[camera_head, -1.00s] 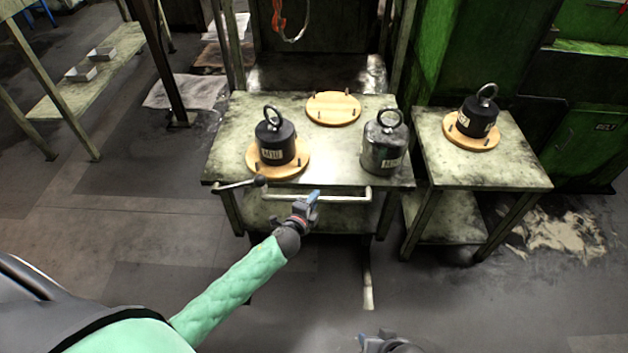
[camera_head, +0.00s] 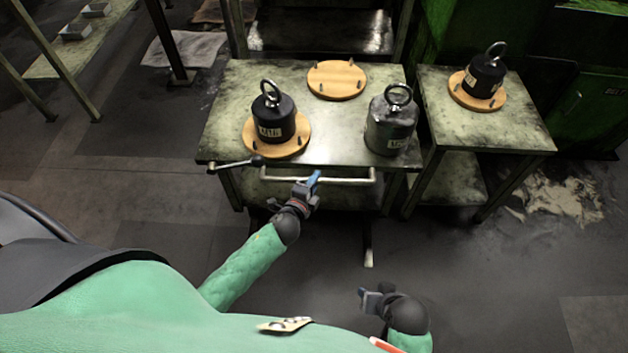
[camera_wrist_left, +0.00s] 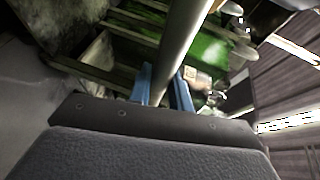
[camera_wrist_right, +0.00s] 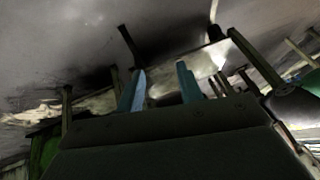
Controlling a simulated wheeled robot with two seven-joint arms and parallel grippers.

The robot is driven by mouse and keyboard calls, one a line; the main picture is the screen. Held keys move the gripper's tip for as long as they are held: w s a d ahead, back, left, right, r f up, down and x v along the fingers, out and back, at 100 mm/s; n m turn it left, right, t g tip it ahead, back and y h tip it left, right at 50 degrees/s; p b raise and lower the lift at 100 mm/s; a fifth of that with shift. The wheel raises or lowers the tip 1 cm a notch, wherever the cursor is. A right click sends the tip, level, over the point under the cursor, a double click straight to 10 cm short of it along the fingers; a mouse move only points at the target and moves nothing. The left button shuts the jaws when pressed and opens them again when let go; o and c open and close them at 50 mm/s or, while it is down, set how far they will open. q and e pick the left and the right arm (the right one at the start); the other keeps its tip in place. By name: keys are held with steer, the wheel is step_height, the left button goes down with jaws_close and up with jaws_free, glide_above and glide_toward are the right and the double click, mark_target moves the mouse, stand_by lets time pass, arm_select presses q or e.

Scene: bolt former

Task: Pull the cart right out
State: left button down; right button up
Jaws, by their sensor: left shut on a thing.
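The cart (camera_head: 225,130) is a worn, pale green metal table with a lower shelf. A pale bar handle (camera_head: 350,181) runs along its front edge. My left gripper (camera_head: 313,181) is shut on this handle; in the left wrist view the bar (camera_wrist_left: 183,40) passes between the blue fingers (camera_wrist_left: 164,88). On the cart, a black weight with a ring (camera_head: 273,118) sits on a round wooden board. A grey weight (camera_head: 390,127) stands at the right, and an empty wooden board (camera_head: 337,78) lies at the back. My right gripper (camera_head: 367,298) is open and empty, low in front of the cart.
A side table (camera_head: 500,130) with another black weight (camera_head: 485,78) stands close to the cart's right side. A lever with a dark knob (camera_head: 236,163) juts out at the cart's front left. Green machinery (camera_head: 590,90) is behind at right.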

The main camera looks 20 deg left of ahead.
arm_select(q)
steer(key=c, duration=1.5)
jaws_free()
steer(key=shift+s+d+f, duration=0.1)
steer(key=shift+d+f, duration=0.1)
steer(key=shift+f, duration=0.05)
steer(key=shift+o, duration=1)
steer(key=shift+r, duration=0.1)
arm_select(e)
steer(key=shift+w+d, duration=0.1)
arm_select(q)
steer(key=shift+a, duration=0.1)
steer(key=d+b+v, duration=0.1)
steer(key=v, duration=0.6)
steer(key=shift+s+a, duration=0.3)
steer(key=shift+a, duration=0.15)
arm_select(e)
steer(key=f, duration=0.4)
steer(key=shift+w+a+f, duration=0.1)
steer(key=shift+a+f, duration=0.1)
steer(key=shift+f, duration=0.15)
steer(key=shift+w+r, duration=0.15)
